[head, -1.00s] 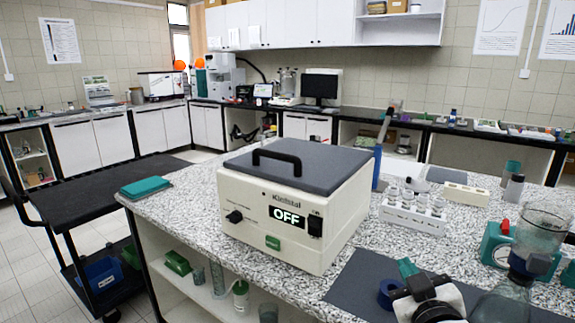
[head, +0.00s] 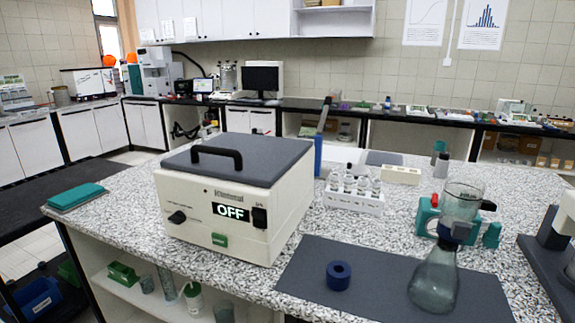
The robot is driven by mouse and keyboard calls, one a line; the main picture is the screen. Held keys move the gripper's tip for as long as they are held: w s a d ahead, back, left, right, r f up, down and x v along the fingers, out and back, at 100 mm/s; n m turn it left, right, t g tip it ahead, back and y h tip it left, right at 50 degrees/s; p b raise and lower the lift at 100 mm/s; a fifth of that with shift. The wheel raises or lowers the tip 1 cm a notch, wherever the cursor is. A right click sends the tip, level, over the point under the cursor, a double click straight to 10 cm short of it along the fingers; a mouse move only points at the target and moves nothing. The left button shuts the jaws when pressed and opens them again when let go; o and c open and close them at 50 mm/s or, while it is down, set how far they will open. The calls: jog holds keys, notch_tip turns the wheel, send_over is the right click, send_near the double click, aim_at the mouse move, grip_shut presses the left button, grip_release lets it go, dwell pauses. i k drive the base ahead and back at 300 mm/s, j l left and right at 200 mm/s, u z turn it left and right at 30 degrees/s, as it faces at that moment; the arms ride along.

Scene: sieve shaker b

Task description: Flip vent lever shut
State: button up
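A cream box-shaped machine (head: 215,240) with a grey lid and a black handle stands on the speckled bench. Its front has a display reading OFF (head: 230,211), a black knob (head: 177,217), a black switch (head: 259,217) and a small green part (head: 219,239). A teal device (head: 424,218) with a red part (head: 434,200) stands behind a glass flask with a funnel (head: 434,283). I cannot make out which part is the vent lever, or its position. My gripper is not in view.
A dark grey mat (head: 305,276) holds a dark blue ring (head: 339,275) and the flask. A white rack (head: 354,200) of vessels stands behind it. A teal pad (head: 76,196) lies at the bench's left end. A white and grey device (head: 560,235) stands far right.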

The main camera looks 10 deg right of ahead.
aim_at(434, 200)
jog(key=i+j, duration=0.6)
jog(key=j, duration=0.2)
jog(key=i+j+z, duration=0.1)
jog(key=i+j, duration=0.25)
jog(key=j, duration=0.1)
